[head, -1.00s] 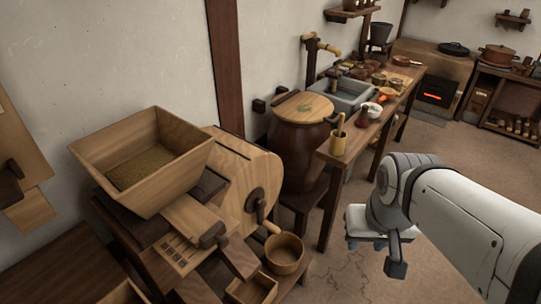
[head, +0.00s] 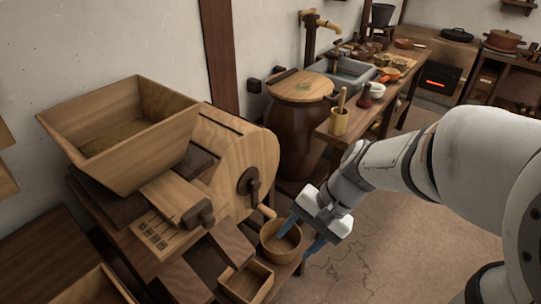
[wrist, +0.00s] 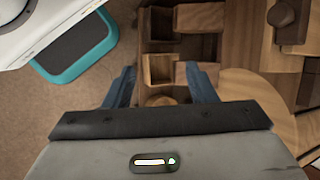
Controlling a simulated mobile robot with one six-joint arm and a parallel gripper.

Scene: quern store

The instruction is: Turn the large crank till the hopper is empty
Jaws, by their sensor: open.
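The wooden hopper (head: 160,151) stands at the left in the head view, flared and open-topped. A brownish layer shows on its inside floor; its depth is hard to judge. Beside it is a round wooden drum (head: 215,140). A dark crank (head: 250,184) with a pale wooden handle (head: 266,211) sits on the drum's face. My gripper (head: 300,236) is open and empty, its blue fingers pointing down-left just right of the handle and near a round wooden bowl (head: 270,242). In the wrist view the open fingers (wrist: 162,88) straddle a small box (wrist: 158,68) below; the crank handle is not clear there.
A square wooden box (head: 245,284) stands left of the bowl. A large brown jar (head: 298,130) and a long bench (head: 345,128) with a mortar and dishes stand behind. Open floor (head: 385,250) lies to the right.

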